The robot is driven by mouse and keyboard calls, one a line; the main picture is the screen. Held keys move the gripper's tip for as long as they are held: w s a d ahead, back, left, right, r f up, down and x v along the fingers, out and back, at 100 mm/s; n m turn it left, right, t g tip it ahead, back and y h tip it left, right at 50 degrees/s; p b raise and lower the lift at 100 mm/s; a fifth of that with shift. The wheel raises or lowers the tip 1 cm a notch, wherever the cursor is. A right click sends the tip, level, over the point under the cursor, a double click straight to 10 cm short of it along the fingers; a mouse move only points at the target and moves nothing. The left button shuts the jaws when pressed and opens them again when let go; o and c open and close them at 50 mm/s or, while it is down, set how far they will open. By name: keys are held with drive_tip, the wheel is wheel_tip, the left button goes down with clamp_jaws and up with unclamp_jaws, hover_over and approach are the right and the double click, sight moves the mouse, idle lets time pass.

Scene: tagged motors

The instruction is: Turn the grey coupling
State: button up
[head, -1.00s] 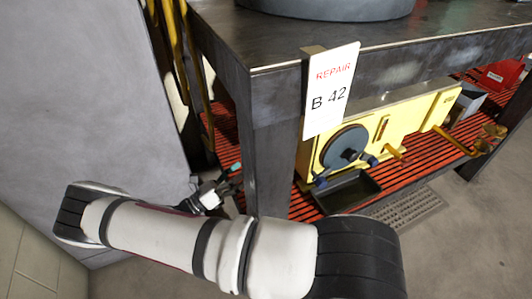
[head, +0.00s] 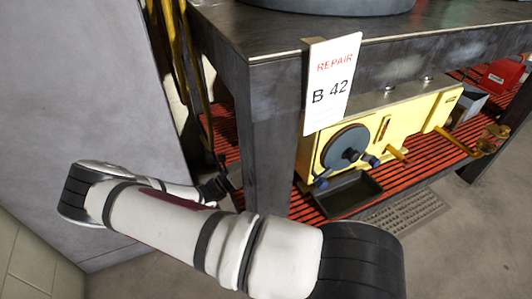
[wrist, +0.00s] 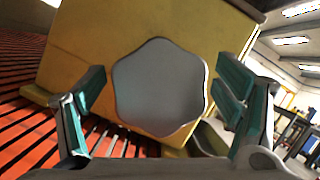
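The grey coupling (wrist: 160,88) is a flat, lobed grey disc on the end face of the yellow housing (wrist: 85,48) in the wrist view. My gripper (wrist: 161,72) is open, with one teal-padded finger left of the coupling and one to its right. Gaps show on both sides, and I cannot tell how far the fingertips reach along its depth. In the head view the yellow housing (head: 405,122) stands on the lower shelf. The coupling and my fingers are hidden there behind the table leg.
A dark table leg (head: 268,150) stands close to my forearm. A "REPAIR B 42" sign (head: 332,83) hangs at the table corner. The housing's front carries a dark round wheel (head: 345,146) above a black tray (head: 348,194). The shelf has red slats (wrist: 25,122).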

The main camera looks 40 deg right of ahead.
drive_tip(key=c, duration=1)
drive_tip(key=shift+n, duration=0.4)
drive_tip(key=n+t, duration=0.1)
drive_tip(key=n, duration=0.2)
drive_tip(key=n+t, duration=0.2)
drive_tip(key=n, duration=0.1)
drive_tip(key=shift+y, duration=0.4)
drive_tip(key=n+t+y, duration=0.1)
drive_tip(key=n, duration=0.2)
drive_tip(key=n+p, duration=0.1)
drive_tip(key=n, duration=0.2)
drive_tip(key=shift+f+t+y, duration=0.15)
drive_tip(key=shift+t+y, duration=0.25)
drive_tip(key=n+y+p, duration=0.1)
drive_tip(key=n, duration=0.2)
drive_tip(key=n+y+p, duration=0.1)
drive_tip(key=n+p, duration=0.1)
drive_tip(key=n, duration=0.1)
drive_tip(key=shift+d, duration=0.1)
drive_tip(key=n+y+p, duration=0.1)
drive_tip(key=n+p, duration=0.1)
drive_tip(key=n, duration=0.1)
drive_tip(key=shift+f+g, duration=0.1)
drive_tip(key=shift+g, duration=0.3)
drive_tip(key=shift+f+n+g+y+p, duration=0.15)
drive_tip(key=shift+n+g+y+p, duration=0.35)
drive_tip(key=shift+n+p, duration=0.6)
drive_tip(key=shift+n, duration=0.3)
